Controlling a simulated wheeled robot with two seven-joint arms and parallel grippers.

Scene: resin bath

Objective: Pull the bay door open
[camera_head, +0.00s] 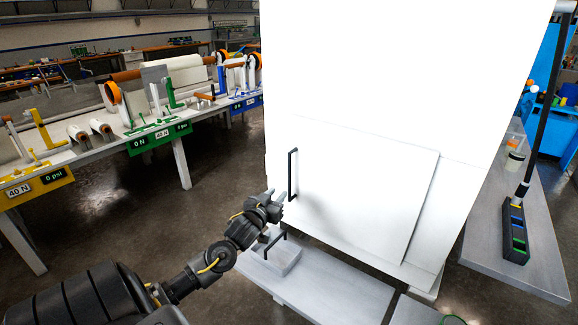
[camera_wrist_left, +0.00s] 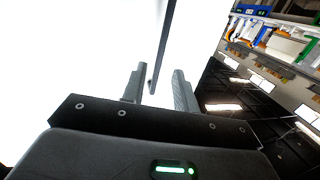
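The bay door (camera_head: 365,190) is a plain white panel on the front of a tall white cabinet (camera_head: 400,60). A dark upright bar handle (camera_head: 291,175) is on its left side; it also shows in the wrist view (camera_wrist_left: 163,45). The door looks flush or nearly so; I cannot tell if it is slightly ajar. My left gripper (camera_head: 279,198) is at the handle's lower end. In the wrist view, its two grey fingers (camera_wrist_left: 158,80) are apart, with the handle's end appearing between them. Contact with the handle is not clear. My right gripper is out of view.
A low grey bench (camera_head: 335,290) below the door carries a grey block (camera_head: 277,258) with a dark handle. A grey table (camera_head: 515,255) with a dark rack and jars stands right. A long workbench (camera_head: 110,155) runs left. Open floor lies between.

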